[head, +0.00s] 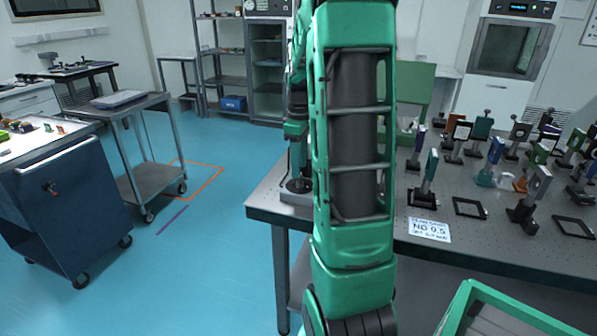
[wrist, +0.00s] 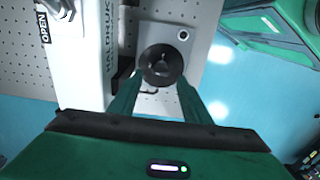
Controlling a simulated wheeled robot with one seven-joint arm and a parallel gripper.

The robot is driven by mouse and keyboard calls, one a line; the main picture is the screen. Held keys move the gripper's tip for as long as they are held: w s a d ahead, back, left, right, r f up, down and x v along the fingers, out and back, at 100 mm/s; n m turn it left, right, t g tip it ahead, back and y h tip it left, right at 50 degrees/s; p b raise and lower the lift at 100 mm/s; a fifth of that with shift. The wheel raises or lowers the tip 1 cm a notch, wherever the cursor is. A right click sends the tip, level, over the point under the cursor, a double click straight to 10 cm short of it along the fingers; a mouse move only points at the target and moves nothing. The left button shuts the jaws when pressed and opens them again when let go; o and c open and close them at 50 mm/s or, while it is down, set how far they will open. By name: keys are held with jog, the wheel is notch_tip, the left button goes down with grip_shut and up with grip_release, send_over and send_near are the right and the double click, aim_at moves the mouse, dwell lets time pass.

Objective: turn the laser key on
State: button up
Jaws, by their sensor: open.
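In the wrist view, a round black knob (wrist: 162,64), which looks like the laser key, sits on a small light-grey plate or box (wrist: 182,36). My gripper (wrist: 160,82) is open, with its two green fingers pointing at the knob, one towards each side of it. The fingertips look close to the knob's lower edge; I cannot tell whether they touch it. Nothing is between the fingers except the knob's near side. In the head view my green arm fills the middle, and I cannot make out the knob there.
The perforated optical table (head: 420,262) carries many optic mounts (head: 425,180) at right.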

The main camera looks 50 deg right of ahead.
aim_at(300, 179)
jog(key=shift+f, duration=1.5)
